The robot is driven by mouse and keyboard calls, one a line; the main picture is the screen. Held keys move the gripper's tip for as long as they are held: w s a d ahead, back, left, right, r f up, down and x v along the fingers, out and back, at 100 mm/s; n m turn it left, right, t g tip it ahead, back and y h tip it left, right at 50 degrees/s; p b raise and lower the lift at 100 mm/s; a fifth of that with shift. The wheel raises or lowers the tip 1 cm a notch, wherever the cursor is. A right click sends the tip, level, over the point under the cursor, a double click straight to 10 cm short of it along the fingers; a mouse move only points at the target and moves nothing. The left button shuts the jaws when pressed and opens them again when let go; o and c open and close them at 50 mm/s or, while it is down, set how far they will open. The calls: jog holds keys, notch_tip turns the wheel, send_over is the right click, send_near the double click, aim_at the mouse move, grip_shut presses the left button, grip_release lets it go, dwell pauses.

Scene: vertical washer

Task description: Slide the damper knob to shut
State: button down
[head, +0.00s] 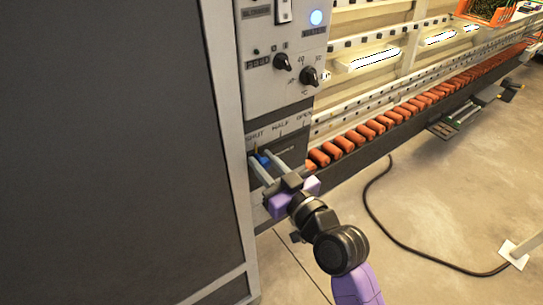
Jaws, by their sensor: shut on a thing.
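The damper panel (284,143) is a dark plate low on the machine's front, under a scale that reads SHUT, HALF and OPEN from left to right. The small blue damper knob (263,160) is near the left end, below the SHUT mark. My gripper (264,163) reaches it from the lower right, with its two grey fingers on either side of the knob and shut on it. The fingers hide part of the knob and the slot.
A large dark cabinet side (115,150) fills the left. Orange rollers (368,131) run right. A black cable (400,238) lies on the open floor.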

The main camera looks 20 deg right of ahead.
jog(key=shift+a, duration=0.25)
jog(key=c, duration=1.2)
grip_release()
jog(key=shift+s, duration=0.1)
jog(key=shift+o, duration=0.2)
